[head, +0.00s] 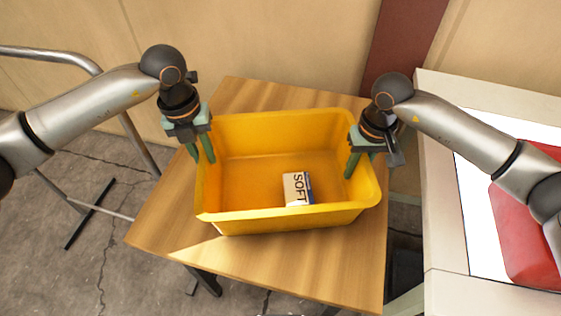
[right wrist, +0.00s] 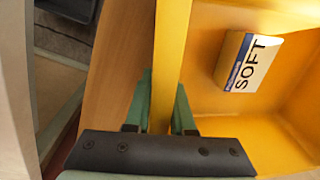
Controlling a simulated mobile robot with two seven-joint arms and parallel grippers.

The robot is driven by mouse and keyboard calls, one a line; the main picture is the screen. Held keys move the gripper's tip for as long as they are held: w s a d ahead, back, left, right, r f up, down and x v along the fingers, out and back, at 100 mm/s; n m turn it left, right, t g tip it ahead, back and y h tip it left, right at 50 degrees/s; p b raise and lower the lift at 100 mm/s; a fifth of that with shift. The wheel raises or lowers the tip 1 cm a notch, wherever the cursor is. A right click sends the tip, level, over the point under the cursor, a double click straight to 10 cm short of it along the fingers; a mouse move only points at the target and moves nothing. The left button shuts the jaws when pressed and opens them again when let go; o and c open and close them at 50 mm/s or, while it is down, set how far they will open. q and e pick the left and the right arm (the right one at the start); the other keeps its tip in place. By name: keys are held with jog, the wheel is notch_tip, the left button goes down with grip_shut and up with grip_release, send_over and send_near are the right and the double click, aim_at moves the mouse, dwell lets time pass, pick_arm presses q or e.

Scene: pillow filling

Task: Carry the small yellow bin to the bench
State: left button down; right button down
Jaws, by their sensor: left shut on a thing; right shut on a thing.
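The yellow bin (head: 290,222) is at the wooden bench (head: 165,230), upright and over its top. I cannot tell whether its base touches the wood. A small white and blue box marked SOFT (head: 297,189) lies inside it, and it also shows in the right wrist view (right wrist: 247,62). My left gripper (head: 202,155) is shut on the bin's left wall. My right gripper (head: 360,165) is shut on the bin's right wall. In the right wrist view the bin's rim (right wrist: 171,60) runs between my right gripper's green fingers (right wrist: 160,108).
A white-framed surface (head: 445,240) with a red item (head: 525,235) on it stands close at the right. A metal rail frame (head: 75,55) stands at the left. A beige wall (head: 270,45) is behind the bench. Bare wood shows in front and left of the bin.

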pick_arm(q)
jog(key=c, duration=1.1)
grip_release()
jog(key=shift+s+d, duration=0.1)
jog(key=shift+d, duration=0.5)
jog(key=shift+c, duration=0.2)
pick_arm(e)
jog(key=c, duration=1.1)
grip_release()
jog(key=shift+s+a, duration=0.1)
jog(key=shift+a, duration=0.45)
jog(key=shift+c, duration=0.2)
pick_arm(q)
jog(key=o, duration=0.3)
pick_arm(e)
jog(key=o, duration=0.3)
pick_arm(q)
jog(key=shift+o, duration=0.4)
jog(key=shift+a, duration=0.15)
pick_arm(e)
jog(key=shift+o, duration=0.4)
jog(key=shift+d, duration=0.15)
pick_arm(q)
jog(key=shift+a+r, duration=0.1)
pick_arm(e)
jog(key=shift+d, duration=0.1)
